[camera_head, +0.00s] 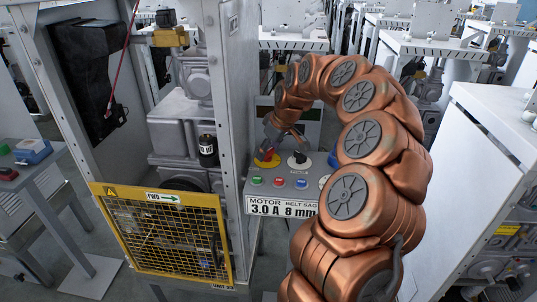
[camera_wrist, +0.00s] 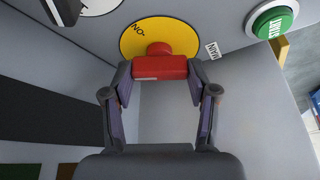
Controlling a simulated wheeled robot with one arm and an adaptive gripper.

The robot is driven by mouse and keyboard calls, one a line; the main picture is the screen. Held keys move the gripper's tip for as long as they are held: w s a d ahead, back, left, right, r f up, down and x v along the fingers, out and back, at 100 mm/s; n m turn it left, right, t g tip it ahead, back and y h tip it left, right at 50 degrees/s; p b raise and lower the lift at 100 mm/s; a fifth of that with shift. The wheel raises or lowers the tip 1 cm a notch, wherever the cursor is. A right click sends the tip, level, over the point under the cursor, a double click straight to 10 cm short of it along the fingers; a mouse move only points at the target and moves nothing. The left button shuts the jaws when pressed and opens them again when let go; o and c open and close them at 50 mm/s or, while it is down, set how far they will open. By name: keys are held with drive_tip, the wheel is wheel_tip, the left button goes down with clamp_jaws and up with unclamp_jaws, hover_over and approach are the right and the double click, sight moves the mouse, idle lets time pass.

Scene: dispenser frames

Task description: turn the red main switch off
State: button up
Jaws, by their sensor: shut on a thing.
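The red main switch (camera_wrist: 160,68) is a red handle on a round yellow plate (camera_wrist: 140,38) in the wrist view. The text on the plate is only partly readable. The two fingers of my gripper (camera_wrist: 158,80) stand on either side of the handle, shut on it. In the head view the red and yellow switch (camera_head: 266,158) sits at the left of the control box, and my gripper (camera_head: 272,142) reaches down to it from above, partly hiding it.
A green button (camera_wrist: 272,20) marked START is at the upper right of the wrist view. The control box (camera_head: 300,208) also carries a black knob (camera_head: 298,160) and several coloured buttons. A yellow mesh guard (camera_head: 165,236) stands left of the box, and a white cabinet (camera_head: 480,150) stands right.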

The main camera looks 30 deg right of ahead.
drive_tip(key=n+y+b, duration=0.1)
drive_tip(key=n, duration=0.1)
drive_tip(key=shift+w+f+n, duration=0.1)
drive_tip(key=shift+n, duration=0.2)
drive_tip(key=shift+n+g+y+b, duration=0.5)
drive_tip(key=shift+n+g, duration=0.2)
drive_tip(key=shift+n, duration=1.1)
drive_tip(key=o, duration=1.2)
drive_tip(key=shift+c, duration=0.2)
drive_tip(key=v, duration=1.2)
